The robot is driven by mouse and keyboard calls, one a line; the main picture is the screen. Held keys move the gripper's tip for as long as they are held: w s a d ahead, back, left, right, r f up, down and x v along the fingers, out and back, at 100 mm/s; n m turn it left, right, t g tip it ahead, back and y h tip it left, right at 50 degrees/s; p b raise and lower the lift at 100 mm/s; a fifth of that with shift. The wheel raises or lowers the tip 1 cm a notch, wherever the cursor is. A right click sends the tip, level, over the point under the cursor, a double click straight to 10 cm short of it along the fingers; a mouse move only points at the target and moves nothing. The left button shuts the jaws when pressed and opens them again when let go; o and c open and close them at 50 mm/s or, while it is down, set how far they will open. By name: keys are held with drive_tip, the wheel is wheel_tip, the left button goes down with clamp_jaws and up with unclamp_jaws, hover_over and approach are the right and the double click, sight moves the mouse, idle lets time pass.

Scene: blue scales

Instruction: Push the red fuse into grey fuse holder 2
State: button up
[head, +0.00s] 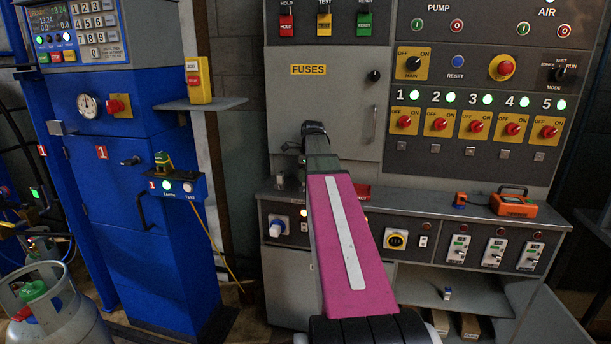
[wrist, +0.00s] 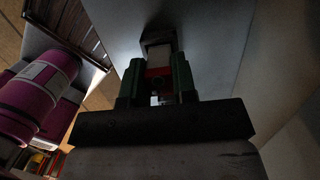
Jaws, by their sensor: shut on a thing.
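My gripper (wrist: 157,84) shows in the wrist view with its two green fingers closed in on a small red piece, which I take to be the red fuse (wrist: 158,72). A pale block (wrist: 157,55) sits just beyond the red piece; I cannot tell whether it is part of the fuse or of a holder. A broad grey surface lies close behind. In the head view my arm reaches to the left part of the grey cabinet door (head: 340,105) below the FUSES label (head: 309,70). The fuse and the grey fuse holders cannot be made out there.
The cabinet's ledge carries a small red tray (head: 362,192) and an orange device (head: 514,204). Red rotary switches (head: 404,122) line the panel to the right. A blue machine (head: 125,170) with a grey shelf (head: 203,104) stands to the left.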

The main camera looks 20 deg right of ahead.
drive_tip(key=shift+f, duration=0.25)
drive_tip(key=o, duration=1)
drive_tip(key=shift+o, duration=0.2)
drive_tip(key=shift+r, duration=0.1)
wheel_tip(320, 180, up, 10)
drive_tip(key=d, duration=0.1)
drive_tip(key=shift+s+d+r, duration=0.2)
drive_tip(key=shift+s, duration=0.25)
